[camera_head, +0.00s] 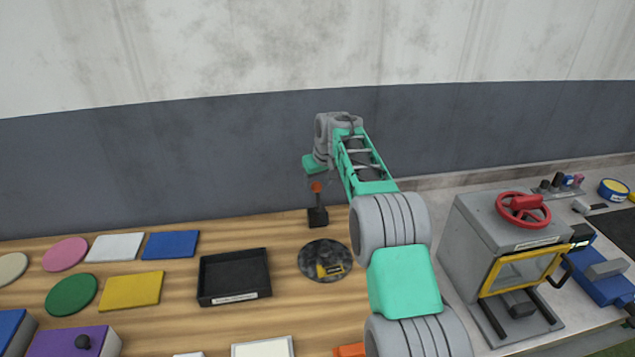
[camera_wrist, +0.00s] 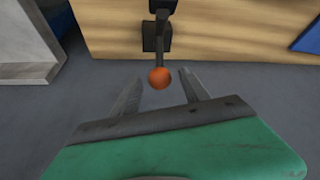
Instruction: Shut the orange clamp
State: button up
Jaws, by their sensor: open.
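The orange clamp (camera_head: 318,216) has a black base at the back edge of the wooden table. Its thin dark lever stands roughly upright and ends in an orange knob (camera_head: 316,187). In the wrist view the knob (camera_wrist: 160,78) appears between the two fingertips, with the lever and dark base beyond it. My gripper (camera_head: 322,174) is just above and behind the knob in the head view. Its grey fingers are spread in the wrist view and hold nothing. I cannot tell whether a finger touches the knob; gaps show on both sides.
A round dark turntable (camera_head: 325,261) and a black tray (camera_head: 234,277) lie in front of the clamp. Coloured plates are to the left. A grey box with a red handwheel (camera_head: 523,209) stands right of my arm. The grey wall is behind the table.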

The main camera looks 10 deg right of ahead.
jog(key=shift+w+f, duration=0.15)
jog(key=shift+f, duration=0.15)
jog(key=shift+c, duration=0.2)
grip_shut()
dwell(1.0)
